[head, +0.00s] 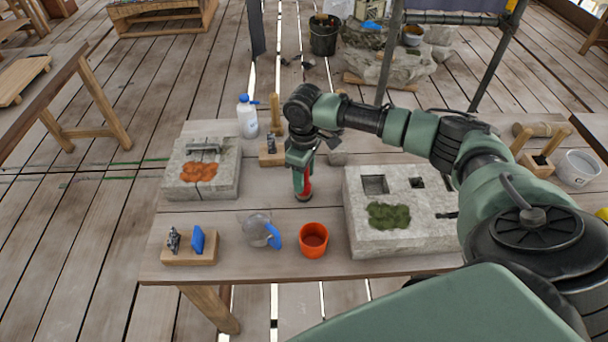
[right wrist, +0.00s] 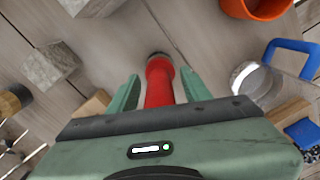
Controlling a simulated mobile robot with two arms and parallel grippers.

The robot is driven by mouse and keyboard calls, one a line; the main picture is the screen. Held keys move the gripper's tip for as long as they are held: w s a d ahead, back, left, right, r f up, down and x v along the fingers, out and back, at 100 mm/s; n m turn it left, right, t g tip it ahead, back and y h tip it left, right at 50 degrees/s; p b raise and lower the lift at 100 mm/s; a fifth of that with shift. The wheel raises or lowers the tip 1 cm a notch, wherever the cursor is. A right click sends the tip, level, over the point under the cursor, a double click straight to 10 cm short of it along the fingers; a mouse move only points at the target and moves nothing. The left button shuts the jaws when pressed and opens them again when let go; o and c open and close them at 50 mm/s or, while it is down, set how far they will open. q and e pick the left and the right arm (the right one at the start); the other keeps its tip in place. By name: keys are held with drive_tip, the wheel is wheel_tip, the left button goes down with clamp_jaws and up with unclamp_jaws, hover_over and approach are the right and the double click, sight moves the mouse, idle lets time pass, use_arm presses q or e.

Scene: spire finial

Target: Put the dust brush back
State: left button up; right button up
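A red-handled tool with a dark lower end, apparently the dust brush (head: 306,188), is upright at the middle of the workbench. Its red handle (right wrist: 159,85) also shows in the right wrist view. My right gripper (head: 301,176) points down over it. In the right wrist view the green fingers (right wrist: 159,75) stand on either side of the handle, with a narrow gap at each side. The brush's lower end seems to be on or just above the tabletop. My left gripper is in neither view.
An orange cup (head: 313,241) and a clear jug (head: 258,231) stand at the front. Stone blocks lie left (head: 222,182) and right (head: 425,235). Wooden holders stand at front left (head: 190,256), behind my gripper (head: 271,160) and far right (head: 538,169). A white bottle (head: 247,118) stands behind.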

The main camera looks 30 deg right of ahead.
wheel_tip(320, 180, up, 12)
drive_tip(key=shift+r+b, duration=0.2)
drive_tip(key=shift+b, duration=0.95)
